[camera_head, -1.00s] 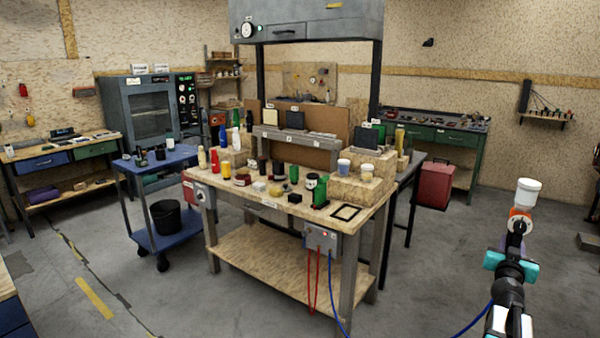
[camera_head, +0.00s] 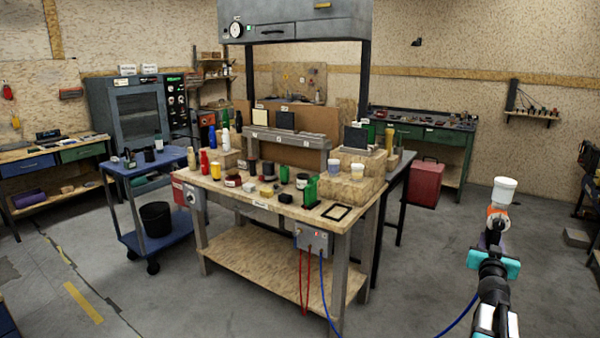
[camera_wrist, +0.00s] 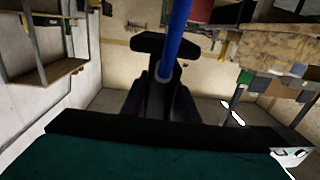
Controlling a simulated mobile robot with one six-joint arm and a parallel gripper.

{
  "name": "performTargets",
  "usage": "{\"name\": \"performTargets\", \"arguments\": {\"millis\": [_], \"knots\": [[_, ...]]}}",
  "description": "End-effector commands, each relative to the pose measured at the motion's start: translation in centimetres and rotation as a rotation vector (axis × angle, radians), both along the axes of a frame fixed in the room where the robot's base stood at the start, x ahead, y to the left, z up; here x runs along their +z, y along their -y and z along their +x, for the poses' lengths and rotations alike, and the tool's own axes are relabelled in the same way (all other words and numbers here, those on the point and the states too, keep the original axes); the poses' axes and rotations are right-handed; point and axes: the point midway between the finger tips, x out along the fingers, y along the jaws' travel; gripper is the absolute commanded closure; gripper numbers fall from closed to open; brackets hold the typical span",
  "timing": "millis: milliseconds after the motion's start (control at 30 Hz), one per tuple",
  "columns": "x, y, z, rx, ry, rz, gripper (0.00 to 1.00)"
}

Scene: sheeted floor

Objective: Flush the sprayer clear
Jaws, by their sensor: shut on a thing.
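The sprayer (camera_head: 497,222) has a white cup on top and an orange ring below it. It stands about upright at the right of the head view, above open floor and away from the bench. My gripper (camera_head: 494,263), with teal parts, is shut on it from below. In the wrist view the sprayer's dark body (camera_wrist: 158,95) fills the middle, with a blue hose (camera_wrist: 177,40) running up from it. The gripper's fingertips are hard to make out. The cup's inside is hidden.
A wooden bench (camera_head: 260,199) holds several bottles, jars and cups. A control box (camera_head: 313,238) with red and blue hoses hangs on its front. A blue cart (camera_head: 150,241) with a black bucket (camera_head: 156,219) stands left. A red case (camera_head: 426,185) stands behind. Floor between bench and arm is clear.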

Motion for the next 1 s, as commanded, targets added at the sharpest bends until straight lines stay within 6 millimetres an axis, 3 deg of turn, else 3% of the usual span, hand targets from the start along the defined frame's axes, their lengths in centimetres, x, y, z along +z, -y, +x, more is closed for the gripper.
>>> {"name": "performTargets", "arguments": {"millis": [333,567,767,1000], "knots": [[-0.1,-0.8,0.5,0.033,0.005,-0.003,0.80],[-0.8,-2.6,1.5,0.103,0.005,-0.004,0.80],[-1.7,-4.9,2.7,0.193,0.004,-0.003,0.80],[-3.4,-9.7,4.3,0.364,0.005,-0.002,0.80]]}}
